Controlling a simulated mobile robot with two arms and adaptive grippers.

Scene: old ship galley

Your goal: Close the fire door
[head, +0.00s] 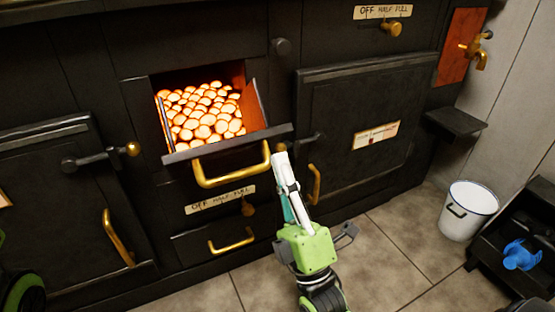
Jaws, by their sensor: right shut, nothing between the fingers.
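The fire door (180,157) is in the middle of the dark range in the head view. It is tilted outward at the top and stands open, with glowing coals (205,115) showing in the opening behind it. A brass bar handle (230,180) is on its front. My right gripper (281,158) is shut and empty. Its tip is just right of the handle's right end in the picture; I cannot tell whether it touches the door.
Closed oven doors (355,110) and (50,190) flank the fire door. A smaller brass-handled drawer (205,246) is below. A white bucket (468,212) and a dark stand with a blue object (520,256) are at the right. Tiled floor (385,265) is clear in front.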

